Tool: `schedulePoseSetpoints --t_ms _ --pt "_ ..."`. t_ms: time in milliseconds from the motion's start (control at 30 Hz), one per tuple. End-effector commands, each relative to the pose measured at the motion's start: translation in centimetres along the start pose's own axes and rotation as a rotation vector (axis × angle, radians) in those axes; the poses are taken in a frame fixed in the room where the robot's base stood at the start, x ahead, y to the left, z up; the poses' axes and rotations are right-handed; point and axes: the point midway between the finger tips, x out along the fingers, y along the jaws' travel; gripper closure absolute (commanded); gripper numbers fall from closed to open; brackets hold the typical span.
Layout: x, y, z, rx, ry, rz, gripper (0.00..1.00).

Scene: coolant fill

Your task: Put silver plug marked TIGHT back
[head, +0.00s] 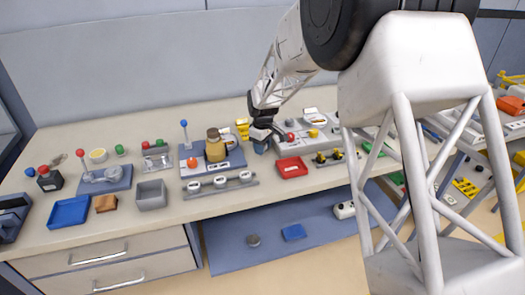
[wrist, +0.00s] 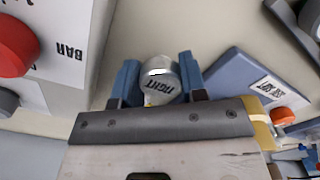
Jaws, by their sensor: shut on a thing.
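The silver plug (wrist: 160,82) shows in the wrist view with the word TIGHT on its face. It sits between the two blue fingers of my gripper (wrist: 160,80), which are shut on it. A small yellow bit shows at the plug's lower edge. In the head view my gripper (head: 262,138) is low over the bench, between the blue base with the tan pot and the pale panel with the red knob. The plug cannot be made out in the head view. I cannot see the opening that the plug fits.
The pale panel with a red knob (wrist: 14,46) and BAR lettering is close on one side. The blue base (wrist: 232,82) with an orange knob (wrist: 283,117) is on the other. The tan pot (head: 215,146) and red tray (head: 291,168) stand nearby.

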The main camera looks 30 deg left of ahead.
Motion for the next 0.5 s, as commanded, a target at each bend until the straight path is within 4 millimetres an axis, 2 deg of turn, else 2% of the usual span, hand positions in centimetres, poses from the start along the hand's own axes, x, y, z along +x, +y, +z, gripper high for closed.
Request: schedulePoseSetpoints --t_ms 200,500 --pt "1.9 0.0 0.0 0.0 0.0 0.0 0.79" --pt "2.0 0.0 0.0 0.0 0.0 0.0 0.79"
